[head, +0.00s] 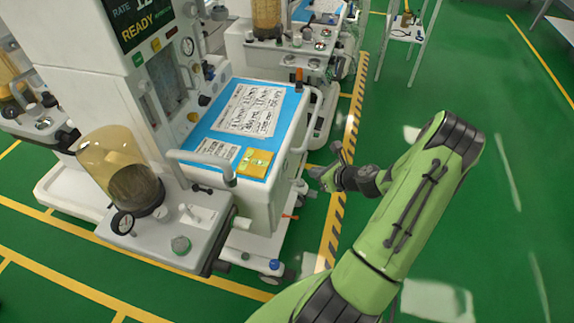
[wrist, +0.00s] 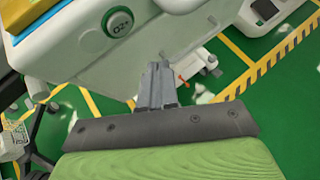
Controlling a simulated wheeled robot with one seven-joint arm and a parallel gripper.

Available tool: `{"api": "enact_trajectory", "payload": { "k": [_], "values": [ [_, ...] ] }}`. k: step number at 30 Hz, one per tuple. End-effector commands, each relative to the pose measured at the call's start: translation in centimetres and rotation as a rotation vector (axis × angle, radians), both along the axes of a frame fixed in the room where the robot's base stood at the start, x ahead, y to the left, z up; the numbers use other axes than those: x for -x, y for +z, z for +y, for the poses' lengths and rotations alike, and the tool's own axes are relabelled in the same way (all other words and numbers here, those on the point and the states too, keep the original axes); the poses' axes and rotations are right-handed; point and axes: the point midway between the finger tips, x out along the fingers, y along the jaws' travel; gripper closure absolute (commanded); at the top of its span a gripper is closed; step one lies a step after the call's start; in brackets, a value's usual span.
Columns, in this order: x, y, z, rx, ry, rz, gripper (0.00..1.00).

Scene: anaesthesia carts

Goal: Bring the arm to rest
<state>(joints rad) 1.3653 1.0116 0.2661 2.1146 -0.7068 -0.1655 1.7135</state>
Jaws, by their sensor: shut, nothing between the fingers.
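My gripper (head: 316,173) is at the end of my green arm, just right of the near anaesthesia cart (head: 252,200) in the head view. The arm is bent, with its elbow out over the green floor to the right. In the wrist view, my gripper's grey fingers (wrist: 158,72) are together with nothing between them. I cannot tell the exact gap between fingertips and cart; no contact shows.
The cart's blue top (head: 205,133) holds printed sheets and a yellow card (head: 257,162). An amber canister (head: 120,170) stands at its left. Another cart (head: 290,55) is behind. A striped floor line (head: 335,215) runs beside the cart. Open green floor lies right.

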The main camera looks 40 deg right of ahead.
Motion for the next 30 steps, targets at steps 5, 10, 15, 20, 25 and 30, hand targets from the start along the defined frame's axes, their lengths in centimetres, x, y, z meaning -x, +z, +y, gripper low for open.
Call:
{"api": "enact_trajectory", "payload": {
  "k": [5,10,15,20,25,30],
  "values": [
    [0.0,0.0,0.0,-0.001,0.001,0.0,1.0],
    [0.0,0.0,0.0,-0.001,0.001,0.0,1.0],
    [-1.1,2.7,2.5,0.153,0.196,0.037,1.0],
    [-1.9,9.5,9.5,0.582,0.733,0.116,1.0],
    [0.4,17.0,16.5,1.024,1.265,0.148,1.0],
    [5.3,24.0,22.2,1.426,1.708,0.124,1.0]
  ]
}}
